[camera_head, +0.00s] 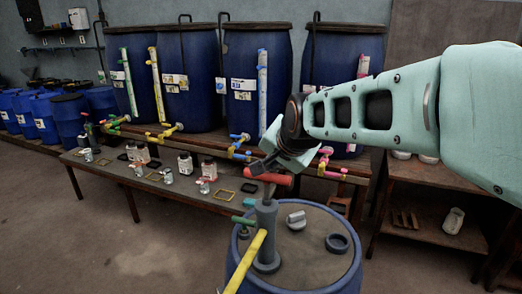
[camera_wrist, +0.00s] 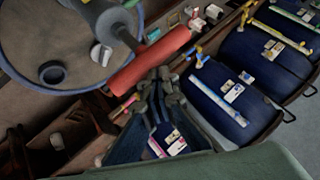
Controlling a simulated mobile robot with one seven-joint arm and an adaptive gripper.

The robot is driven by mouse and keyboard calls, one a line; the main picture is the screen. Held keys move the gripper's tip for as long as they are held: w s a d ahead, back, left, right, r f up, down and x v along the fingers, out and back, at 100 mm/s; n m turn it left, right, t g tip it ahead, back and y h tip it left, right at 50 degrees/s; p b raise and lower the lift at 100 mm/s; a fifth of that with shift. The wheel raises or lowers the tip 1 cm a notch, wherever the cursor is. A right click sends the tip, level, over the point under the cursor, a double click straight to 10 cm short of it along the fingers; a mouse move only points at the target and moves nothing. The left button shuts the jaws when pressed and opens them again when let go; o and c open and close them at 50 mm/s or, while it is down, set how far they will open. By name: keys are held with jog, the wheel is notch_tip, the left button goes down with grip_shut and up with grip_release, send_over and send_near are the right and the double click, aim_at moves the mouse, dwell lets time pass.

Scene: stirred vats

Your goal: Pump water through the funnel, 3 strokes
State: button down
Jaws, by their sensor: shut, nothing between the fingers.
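A grey hand pump (camera_head: 266,230) stands upright on the lid of a blue drum (camera_head: 320,270) in the foreground. Its red crossbar handle (camera_head: 270,177) is on top; it also shows in the wrist view (camera_wrist: 150,60). My gripper (camera_head: 264,166) is at the handle; its fingertips show in the wrist view (camera_wrist: 158,78), shut and empty, right beside the red bar. I cannot tell whether they touch it. A green stub (camera_head: 243,221) and a yellow tube (camera_head: 246,262) are by the pump's left side. I cannot make out a funnel for certain.
A grey cap (camera_head: 296,220) and a dark ring (camera_head: 337,243) lie on the drum lid. A low bench (camera_head: 150,185) with several jars runs behind, before tall blue vats (camera_head: 186,75). A wooden shelf (camera_head: 425,225) stands at right. Floor at lower left is clear.

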aim_at(273, 180)
jog(key=shift+s+f+b, duration=0.15)
jog(key=shift+f+b, duration=1.6)
jog(key=shift+f, duration=0.55)
dwell(1.0)
jog(key=shift+r+p, duration=2.35)
jog(key=shift+r, duration=1.2)
